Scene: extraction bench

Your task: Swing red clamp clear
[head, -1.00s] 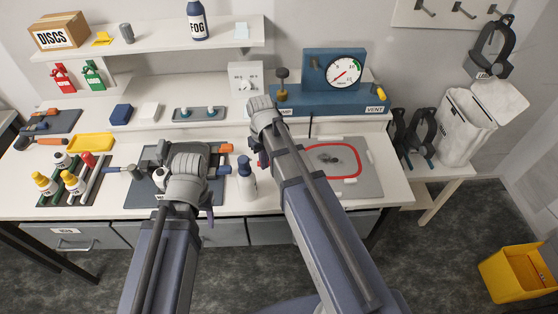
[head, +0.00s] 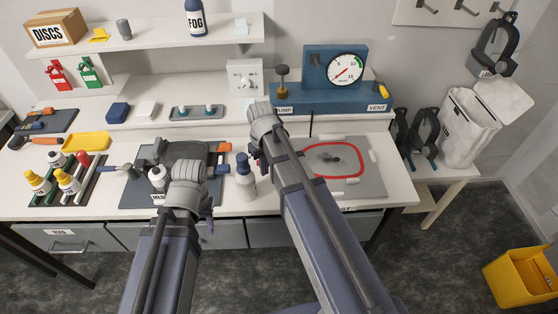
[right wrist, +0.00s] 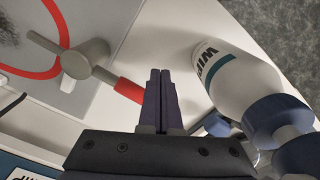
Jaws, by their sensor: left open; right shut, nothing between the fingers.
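The red clamp shows in the right wrist view as a grey bar and pivot with a red handle (right wrist: 128,90). My right gripper (right wrist: 160,72) is shut and empty, its fingers right beside the red handle end; I cannot tell if they touch. In the head view my right arm hides the clamp. The red ring (head: 363,165) lies on a grey plate (head: 372,185) right of that arm and also shows in the right wrist view (right wrist: 62,22). My left gripper (head: 207,212) is open, low over the bench's front edge, mostly hidden by its own wrist.
A white bottle with a blue cap (head: 246,182) stands between my grippers and shows close to my right fingers in the wrist view (right wrist: 232,85). A dark mat (head: 132,195) lies at left. The blue pump gauge unit (head: 325,102) stands behind the plate.

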